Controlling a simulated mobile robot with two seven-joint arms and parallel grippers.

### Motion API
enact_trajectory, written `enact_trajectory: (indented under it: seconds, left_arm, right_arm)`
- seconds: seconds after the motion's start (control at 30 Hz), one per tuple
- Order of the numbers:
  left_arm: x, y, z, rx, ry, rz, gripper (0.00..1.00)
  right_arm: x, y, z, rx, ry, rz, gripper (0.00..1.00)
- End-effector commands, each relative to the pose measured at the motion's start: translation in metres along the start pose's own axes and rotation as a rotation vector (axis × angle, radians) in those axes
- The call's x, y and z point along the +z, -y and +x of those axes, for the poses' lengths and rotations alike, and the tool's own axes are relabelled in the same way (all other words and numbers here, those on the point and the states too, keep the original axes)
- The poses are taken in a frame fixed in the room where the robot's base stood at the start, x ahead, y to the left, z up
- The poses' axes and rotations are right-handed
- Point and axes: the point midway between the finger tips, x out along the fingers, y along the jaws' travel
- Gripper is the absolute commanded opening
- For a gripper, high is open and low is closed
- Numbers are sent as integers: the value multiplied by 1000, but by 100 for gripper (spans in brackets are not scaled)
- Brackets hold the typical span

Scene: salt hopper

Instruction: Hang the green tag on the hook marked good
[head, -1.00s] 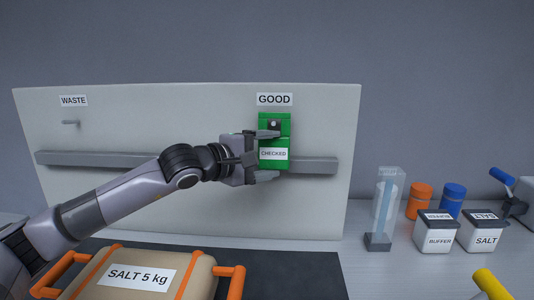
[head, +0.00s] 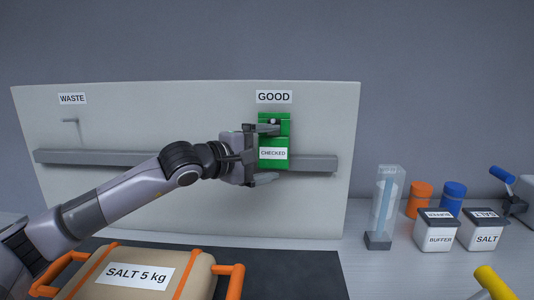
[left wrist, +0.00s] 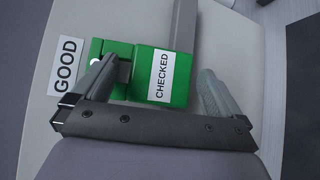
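The green tag (head: 275,160), labelled CHECKED, is upright against the pale board under the GOOD label (head: 274,97). The light round end of the good hook (head: 273,122) shows in the dark opening at the tag's top; it also shows in the left wrist view (left wrist: 124,58). My left gripper (head: 277,153) is in front of the tag, with its fingers spread apart, one high and one low. In the left wrist view the tag (left wrist: 185,92) shows between the spread fingers, and one finger covers part of its top. My right gripper is out of view.
The WASTE hook (head: 69,121) at the left is bare. A grey rail (head: 315,164) crosses the board (head: 200,105). A SALT 5 kg bag (head: 190,268) with orange handles lies below my arm. A clear column (head: 386,205) and labelled containers (head: 437,236) stand at right.

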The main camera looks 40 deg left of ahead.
Motion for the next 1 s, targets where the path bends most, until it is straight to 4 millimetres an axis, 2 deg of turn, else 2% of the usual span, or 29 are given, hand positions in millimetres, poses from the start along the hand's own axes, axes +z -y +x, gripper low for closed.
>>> enact_trajectory:
  seconds: [0.33, 0.7, 1.0]
  left_arm:
    - [-1, 2, -5, 0, -1, 1, 100]
    - [-2, 5, -43, -2, -4, 4, 100]
    - [-4, 4, -63, 0, -6, 1, 100]
  right_arm:
    - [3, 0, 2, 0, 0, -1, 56]
    - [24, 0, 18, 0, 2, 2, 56]
    - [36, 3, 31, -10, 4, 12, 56]
